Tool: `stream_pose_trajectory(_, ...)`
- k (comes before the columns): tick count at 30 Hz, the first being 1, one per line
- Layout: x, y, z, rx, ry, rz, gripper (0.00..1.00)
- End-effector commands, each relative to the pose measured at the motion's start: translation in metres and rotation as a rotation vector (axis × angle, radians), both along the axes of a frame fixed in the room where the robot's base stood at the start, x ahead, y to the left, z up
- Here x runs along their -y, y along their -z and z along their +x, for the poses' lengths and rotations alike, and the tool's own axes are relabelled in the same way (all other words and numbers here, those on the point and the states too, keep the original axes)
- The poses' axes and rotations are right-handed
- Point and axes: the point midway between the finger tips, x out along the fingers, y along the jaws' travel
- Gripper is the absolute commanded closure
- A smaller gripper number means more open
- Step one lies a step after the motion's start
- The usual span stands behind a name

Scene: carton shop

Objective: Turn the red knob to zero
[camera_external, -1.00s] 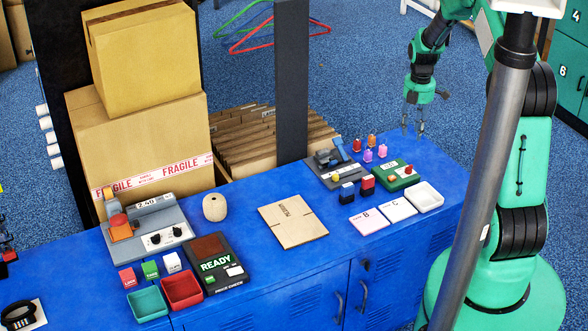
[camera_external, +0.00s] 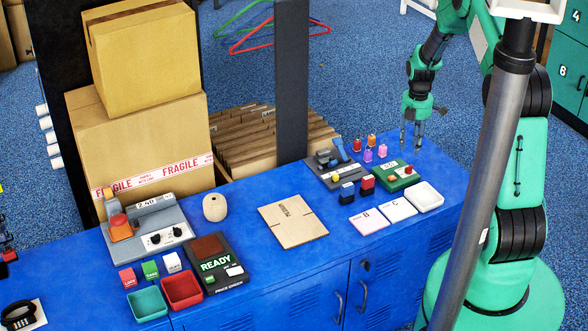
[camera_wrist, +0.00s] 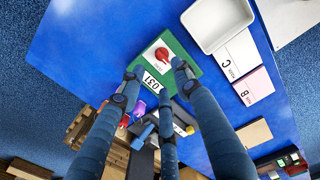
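The red knob (camera_external: 408,171) sits on the green box (camera_external: 393,180) at the right part of the blue bench. In the wrist view the red knob (camera_wrist: 163,53) is on a white dial plate, with a digit label (camera_wrist: 152,84) beside it on the green box; I cannot read the digits surely. My gripper (camera_external: 410,145) is above the bench's back edge, just behind the knob in the external view. In the wrist view my gripper (camera_wrist: 158,74) has its fingers spread around the near side of the box, with nothing between them.
A white tray (camera_external: 437,198) and cards B (camera_external: 369,219) and C (camera_external: 398,210) lie in front of the box. Several small coloured blocks and a grey device (camera_external: 330,172) stand to its left. A cardboard sheet (camera_external: 292,222) lies mid-bench. A grey pole (camera_external: 488,165) crosses the right side.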

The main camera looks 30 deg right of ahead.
Motion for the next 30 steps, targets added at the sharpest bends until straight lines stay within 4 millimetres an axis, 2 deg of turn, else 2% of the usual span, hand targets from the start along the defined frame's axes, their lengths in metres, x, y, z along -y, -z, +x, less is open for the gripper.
stream_pose_trajectory(1, 0.000, 0.011, -0.001, -0.004, 0.000, 0.002, 0.67)
stream_pose_trajectory(6, -0.001, 0.039, -0.001, -0.003, 0.000, 0.001, 0.67)
stream_pose_trajectory(13, 0.000, 0.066, 0.000, -0.002, 0.000, 0.001, 0.67)
stream_pose_trajectory(19, 0.000, 0.077, 0.000, -0.001, 0.000, 0.000, 0.67)
stream_pose_trajectory(29, 0.000, 0.078, 0.000, -0.001, 0.000, 0.000, 0.67)
stream_pose_trajectory(30, 0.000, 0.078, 0.000, -0.001, 0.000, 0.000, 0.73)
